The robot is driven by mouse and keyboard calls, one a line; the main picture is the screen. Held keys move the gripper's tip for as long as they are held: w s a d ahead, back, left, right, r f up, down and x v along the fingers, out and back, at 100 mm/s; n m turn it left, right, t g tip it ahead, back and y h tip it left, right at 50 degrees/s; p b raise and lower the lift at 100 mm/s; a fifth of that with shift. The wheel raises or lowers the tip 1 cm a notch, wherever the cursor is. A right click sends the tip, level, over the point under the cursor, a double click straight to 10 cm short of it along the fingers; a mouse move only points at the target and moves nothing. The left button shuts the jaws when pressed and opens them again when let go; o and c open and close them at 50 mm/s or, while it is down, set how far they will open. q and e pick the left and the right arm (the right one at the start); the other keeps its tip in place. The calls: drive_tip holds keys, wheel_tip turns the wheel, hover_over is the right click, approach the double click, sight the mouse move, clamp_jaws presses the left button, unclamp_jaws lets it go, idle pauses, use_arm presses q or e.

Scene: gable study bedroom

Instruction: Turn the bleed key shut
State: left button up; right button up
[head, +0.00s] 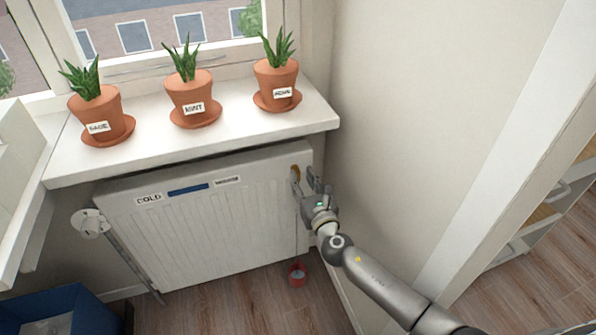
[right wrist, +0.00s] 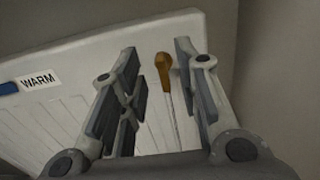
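The bleed key (head: 296,172) is a small brass-orange piece at the upper right end of the white radiator (head: 210,225). In the right wrist view the key (right wrist: 163,66) shows between the two fingers, nearer the right one, with a visible gap on both sides. A thin pale line runs down from it; in the head view it leads toward a small red cup (head: 297,280) on the floor. My right gripper (head: 307,179) is open at the key; its fingers also show in the wrist view (right wrist: 156,60). My left gripper is out of view.
The windowsill (head: 235,126) juts out above the radiator and carries three potted plants. A blue slider (head: 188,188) sits between COLD and WARM labels. The wall (head: 420,110) is close on the right. A blue bin (head: 70,310) stands at lower left.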

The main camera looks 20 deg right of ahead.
sight(299, 172)
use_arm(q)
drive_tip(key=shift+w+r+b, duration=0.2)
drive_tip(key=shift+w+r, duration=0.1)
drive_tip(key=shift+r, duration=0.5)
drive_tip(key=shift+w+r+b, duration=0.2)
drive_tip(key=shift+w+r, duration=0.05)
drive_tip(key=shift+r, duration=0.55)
use_arm(e)
drive_tip(key=shift+w, duration=2.35)
drive_tip(key=shift+c, duration=0.3)
clamp_jaws()
